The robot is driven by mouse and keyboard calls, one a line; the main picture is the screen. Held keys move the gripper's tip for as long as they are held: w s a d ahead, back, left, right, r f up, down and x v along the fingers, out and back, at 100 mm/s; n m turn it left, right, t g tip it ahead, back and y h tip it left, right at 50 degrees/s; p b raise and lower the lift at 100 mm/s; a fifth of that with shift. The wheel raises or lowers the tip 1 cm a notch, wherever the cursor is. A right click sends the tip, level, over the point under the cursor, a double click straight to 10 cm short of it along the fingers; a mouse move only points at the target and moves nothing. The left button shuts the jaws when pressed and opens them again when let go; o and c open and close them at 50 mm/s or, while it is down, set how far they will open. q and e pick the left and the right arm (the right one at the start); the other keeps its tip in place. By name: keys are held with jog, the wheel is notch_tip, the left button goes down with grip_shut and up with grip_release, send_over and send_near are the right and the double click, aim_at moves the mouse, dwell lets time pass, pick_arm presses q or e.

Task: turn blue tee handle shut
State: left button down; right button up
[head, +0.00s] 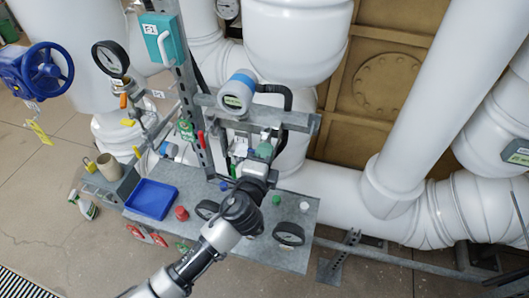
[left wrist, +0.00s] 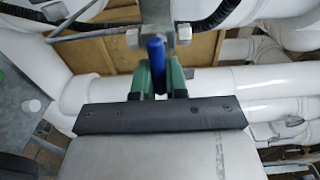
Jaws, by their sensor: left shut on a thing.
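The blue tee handle (left wrist: 156,62) shows in the left wrist view as a blue bar below a grey metal fitting (left wrist: 158,14). My left gripper (left wrist: 158,78) has its green-tipped fingers on both sides of it and is shut on it. In the head view my left gripper (head: 258,166) reaches up over the bench to the valve rack. My right gripper is not in view.
A grey metal bench (head: 262,244) carries a blue tray (head: 151,199), a red cap (head: 181,213) and a loose gauge (head: 289,234). A transmitter with a blue cover (head: 237,90) stands above the gripper. White pipes (head: 425,95) fill the right. A blue handwheel (head: 46,68) is at left.

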pick_arm(q)
jog(key=c, duration=1.1)
grip_release()
jog(key=shift+c, duration=0.2)
jog(key=b+v, duration=0.2)
jog(key=v, duration=0.8)
jog(key=shift+s+b, duration=0.3)
jog(key=shift+s, duration=0.1)
jog(key=shift+a, duration=0.1)
